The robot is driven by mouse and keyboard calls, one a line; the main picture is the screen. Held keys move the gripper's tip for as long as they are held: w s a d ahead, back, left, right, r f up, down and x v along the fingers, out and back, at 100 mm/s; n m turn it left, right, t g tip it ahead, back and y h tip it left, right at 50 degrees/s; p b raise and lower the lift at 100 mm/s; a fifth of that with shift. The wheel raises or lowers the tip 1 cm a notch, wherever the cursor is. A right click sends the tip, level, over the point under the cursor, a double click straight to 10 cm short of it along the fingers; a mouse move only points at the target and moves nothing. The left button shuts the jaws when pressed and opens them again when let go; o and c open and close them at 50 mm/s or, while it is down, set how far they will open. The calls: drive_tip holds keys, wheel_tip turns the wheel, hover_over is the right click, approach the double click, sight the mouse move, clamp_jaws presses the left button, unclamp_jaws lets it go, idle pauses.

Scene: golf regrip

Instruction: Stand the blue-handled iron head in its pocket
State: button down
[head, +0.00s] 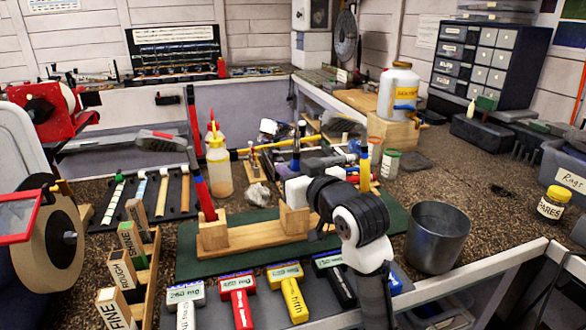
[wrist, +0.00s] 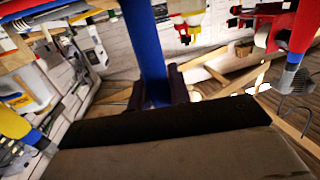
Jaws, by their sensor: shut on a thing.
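My gripper (wrist: 158,90) is shut on the blue handle (wrist: 143,35), which rises between its dark fingers in the wrist view. In the head view the blue handle (head: 296,161) shows just above my white gripper, over the wooden rack (head: 258,232). A yellow handle with a blue band (head: 364,168) stands behind my arm. The pocket cannot be made out.
The rack lies on a green mat (head: 190,262). A metal bucket (head: 437,237) stands to the right, a glue bottle (head: 218,165) behind left. Coloured labelled blocks (head: 238,300) line the front edge. Wooden labelled blocks (head: 130,242) stand left.

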drive_tip(key=shift+w+a+f, duration=0.1)
drive_tip(key=shift+a+f, duration=0.3)
drive_tip(key=shift+f, duration=0.3)
drive_tip(key=c, duration=1.2)
unclamp_jaws()
drive_tip(key=shift+f+g, duration=0.1)
drive_tip(key=shift+g, duration=0.2)
